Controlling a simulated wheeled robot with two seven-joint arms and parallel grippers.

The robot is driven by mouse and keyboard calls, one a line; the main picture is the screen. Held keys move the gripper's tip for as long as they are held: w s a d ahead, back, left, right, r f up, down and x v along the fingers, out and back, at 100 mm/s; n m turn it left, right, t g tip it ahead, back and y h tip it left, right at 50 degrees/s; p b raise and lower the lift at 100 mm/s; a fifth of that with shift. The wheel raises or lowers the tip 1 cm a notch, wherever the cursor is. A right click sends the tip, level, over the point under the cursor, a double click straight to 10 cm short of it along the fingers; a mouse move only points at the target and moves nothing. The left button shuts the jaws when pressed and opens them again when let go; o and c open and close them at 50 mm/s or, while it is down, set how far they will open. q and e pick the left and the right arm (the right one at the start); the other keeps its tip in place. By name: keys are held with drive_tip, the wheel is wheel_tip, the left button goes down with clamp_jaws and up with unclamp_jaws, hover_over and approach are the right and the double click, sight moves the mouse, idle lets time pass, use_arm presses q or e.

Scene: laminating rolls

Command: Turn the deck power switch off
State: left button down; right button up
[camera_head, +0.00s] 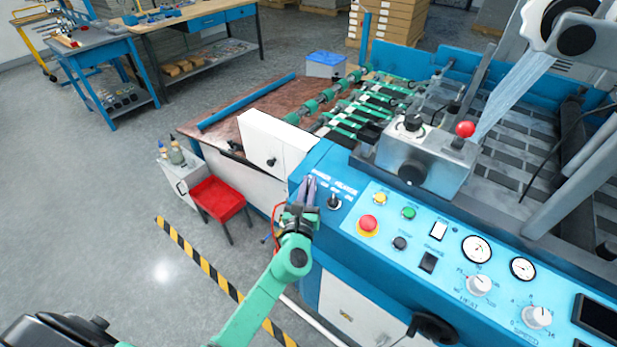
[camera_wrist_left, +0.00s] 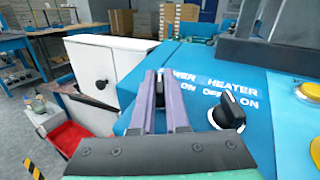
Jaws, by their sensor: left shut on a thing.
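The deck power switch is a small black knob (camera_wrist_left: 160,90) on the blue control panel (camera_head: 345,222). In the left wrist view it shows as a dark strip between my fingers, below a partly covered POWER label with ON and OFF marks. My left gripper (camera_head: 309,184) is shut on this knob, its two purple-grey fingers (camera_wrist_left: 166,80) pointing down at the panel corner. The fingers hide the knob in the head view, and I cannot tell which mark it points to. My right gripper is not in view.
The black HEATER knob (camera_head: 334,202) sits just right of the gripper. A red stop button (camera_head: 368,224), a yellow button (camera_head: 380,198) and a green button (camera_head: 408,213) lie farther right. A white box (camera_head: 275,145) stands left of the panel, with a red stool (camera_head: 219,200) below.

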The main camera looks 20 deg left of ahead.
use_arm(q)
drive_tip(key=shift+f+n+y, duration=0.3)
drive_tip(key=c, duration=0.9)
unclamp_jaws()
drive_tip(key=shift+d, duration=0.1)
drive_tip(key=s+b, duration=0.1)
drive_tip(key=s, duration=0.3)
drive_tip(key=s+d+b, duration=0.1)
drive_tip(key=s, duration=0.4)
drive_tip(key=s+d, duration=0.1)
drive_tip(key=s, duration=0.4)
drive_tip(key=shift+s+r+b, duration=0.1)
drive_tip(key=shift+s+b, duration=0.1)
drive_tip(key=shift+b, duration=0.2)
